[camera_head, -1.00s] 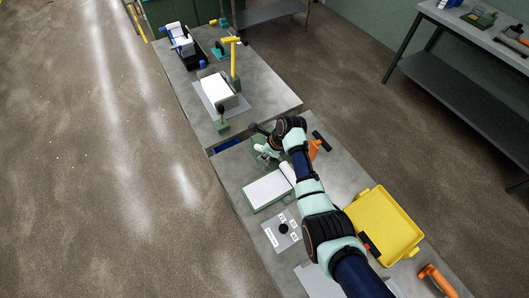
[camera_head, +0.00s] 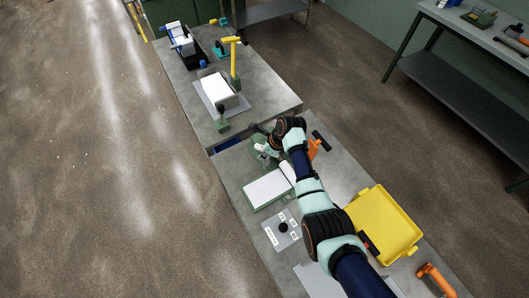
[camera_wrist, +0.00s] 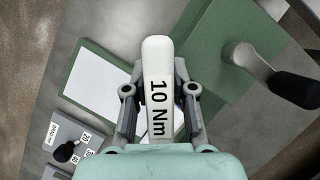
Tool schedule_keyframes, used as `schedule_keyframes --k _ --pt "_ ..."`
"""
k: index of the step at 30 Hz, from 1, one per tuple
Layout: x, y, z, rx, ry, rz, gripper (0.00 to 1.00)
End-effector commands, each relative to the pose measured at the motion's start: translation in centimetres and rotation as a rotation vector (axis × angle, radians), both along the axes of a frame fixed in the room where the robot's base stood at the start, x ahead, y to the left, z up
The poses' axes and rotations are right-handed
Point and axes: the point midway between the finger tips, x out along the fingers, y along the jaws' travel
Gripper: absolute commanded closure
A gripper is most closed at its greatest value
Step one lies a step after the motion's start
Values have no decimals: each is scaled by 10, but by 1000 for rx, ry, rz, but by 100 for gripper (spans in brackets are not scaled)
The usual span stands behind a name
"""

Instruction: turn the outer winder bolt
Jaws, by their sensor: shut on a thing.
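My gripper (camera_wrist: 160,92) is shut on a white tool handle (camera_wrist: 158,60) marked "10 Nm" in the wrist view. Its two fingers press on either side of the handle. The tool's working end is hidden. Upper right of it in the wrist view is a green block (camera_wrist: 215,45) with a dark grey crank-like lever (camera_wrist: 290,85). In the head view, my gripper is small and partly hidden by my arm, beside green machine parts (camera_head: 258,148) near the bench's far end. I cannot make out the outer winder bolt in either view.
A green-framed white panel (camera_head: 266,189) and a plate with a dark knob and number labels (camera_head: 283,240) lie nearer on the bench. A yellow tray (camera_head: 385,222) and an orange-handled tool (camera_head: 436,280) are at the right. A second bench (camera_head: 190,75) stands beyond a gap.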

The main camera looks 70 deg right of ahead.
Motion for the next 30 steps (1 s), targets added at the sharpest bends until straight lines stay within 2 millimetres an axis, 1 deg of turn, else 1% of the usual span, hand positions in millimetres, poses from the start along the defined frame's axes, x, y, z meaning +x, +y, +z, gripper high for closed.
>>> schedule_keyframes --k 27,30 --pt "0 0 -22 0 -1 0 100" --pt "0 0 -20 -1 -1 0 100"
